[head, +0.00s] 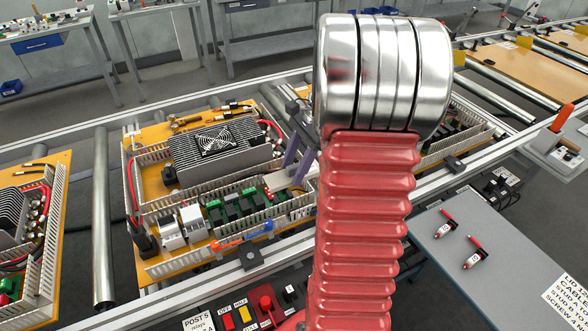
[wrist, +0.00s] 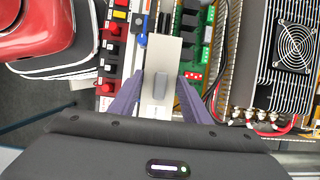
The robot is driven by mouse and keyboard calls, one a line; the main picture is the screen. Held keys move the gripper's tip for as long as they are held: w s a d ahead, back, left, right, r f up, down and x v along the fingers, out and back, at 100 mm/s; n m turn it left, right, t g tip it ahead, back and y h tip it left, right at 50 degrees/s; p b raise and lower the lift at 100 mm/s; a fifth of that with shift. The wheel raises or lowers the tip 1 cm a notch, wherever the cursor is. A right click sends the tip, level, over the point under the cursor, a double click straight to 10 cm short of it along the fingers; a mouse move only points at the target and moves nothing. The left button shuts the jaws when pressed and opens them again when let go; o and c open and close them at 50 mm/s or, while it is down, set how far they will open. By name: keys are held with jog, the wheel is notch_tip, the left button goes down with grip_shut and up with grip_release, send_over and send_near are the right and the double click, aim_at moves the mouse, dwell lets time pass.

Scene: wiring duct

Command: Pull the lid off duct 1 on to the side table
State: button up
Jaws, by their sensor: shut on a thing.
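A pale flat lid (wrist: 160,58) with a grey raised grip (wrist: 160,90) lies between the purple fingers of my gripper (wrist: 160,78) in the wrist view. The fingers are shut on its two long sides. In the head view my gripper (head: 291,172) is over the right part of the middle board, with the pale lid (head: 279,181) beside its tips, partly hidden by my red arm. I cannot tell whether the lid still touches the duct. The grey side table (head: 440,265) stands at the right, apart from my gripper.
A finned heatsink with a fan (head: 217,141) stands close by on the board, with red cables. Two red-tipped items (head: 474,258) and a printed sheet (head: 568,298) lie on the side table. A button panel (head: 243,317) is at the front.

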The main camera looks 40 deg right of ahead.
jog(key=shift+r, duration=0.45)
jog(key=w+a+f+n+g+h, duration=0.1)
jog(key=w+a+f+n+g, duration=0.1)
jog(key=w+a+n, duration=0.3)
jog(key=w+a+f+n+g+h, duration=0.1)
jog(key=w+a+f+n+g, duration=0.1)
jog(key=w+a+n, duration=0.4)
jog(key=w+a+f+n+g+h, duration=0.1)
jog(key=w+a+n, duration=0.4)
jog(key=a+n, duration=0.5)
jog(key=shift+w+a+f+g+h, duration=0.2)
jog(key=shift+a+f, duration=0.2)
jog(key=shift+a, duration=0.65)
jog(key=shift+w+a+f+g+h, duration=0.1)
jog(key=shift+a+f+h, duration=0.2)
jog(key=shift+a, duration=0.75)
jog(key=shift+w+a+f+g+h, duration=0.1)
jog(key=shift+a+f, duration=0.35)
jog(key=shift+a, duration=0.6)
